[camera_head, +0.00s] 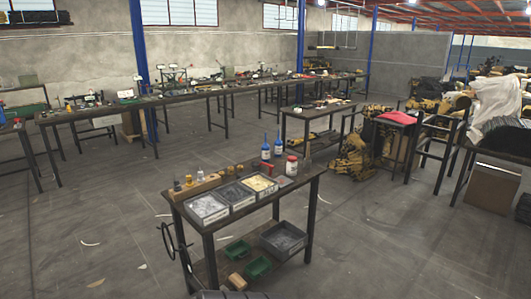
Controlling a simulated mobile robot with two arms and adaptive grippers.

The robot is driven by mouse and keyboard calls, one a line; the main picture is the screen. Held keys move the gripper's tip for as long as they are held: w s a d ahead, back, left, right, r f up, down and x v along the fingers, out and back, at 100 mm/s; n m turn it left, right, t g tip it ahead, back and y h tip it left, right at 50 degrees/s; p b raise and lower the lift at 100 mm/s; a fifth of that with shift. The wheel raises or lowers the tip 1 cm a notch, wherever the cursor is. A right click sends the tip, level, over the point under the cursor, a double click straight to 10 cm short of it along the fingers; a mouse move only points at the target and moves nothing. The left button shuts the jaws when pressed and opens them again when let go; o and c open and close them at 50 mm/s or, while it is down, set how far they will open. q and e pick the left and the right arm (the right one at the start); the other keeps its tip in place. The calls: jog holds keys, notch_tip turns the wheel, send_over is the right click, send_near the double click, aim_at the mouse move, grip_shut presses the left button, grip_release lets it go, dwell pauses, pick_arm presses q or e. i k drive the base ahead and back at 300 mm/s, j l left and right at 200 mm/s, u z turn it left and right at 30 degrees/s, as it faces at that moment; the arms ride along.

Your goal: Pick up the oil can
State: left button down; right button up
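Two blue containers with pointed spouts and pale labels, a left one (265,151) and a right one (278,146), stand upright at the back edge of the near table (262,205). Either may be the oil can; I cannot tell which from this view. A brownish, narrow-topped object (306,166) also stands at that table's right end, too small to identify.
The near table also holds a white jar with a red lid (292,166), parts trays (207,208) and a wooden block (195,187). Green bins (258,267) and a grey bin (283,238) sit on its lower shelf. Floor is open left; another table (315,111) stands behind.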

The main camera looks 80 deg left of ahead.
aim_at(264, 147)
jog(key=u, duration=2.55)
jog(key=z, duration=3.9)
jog(key=u, duration=3.9)
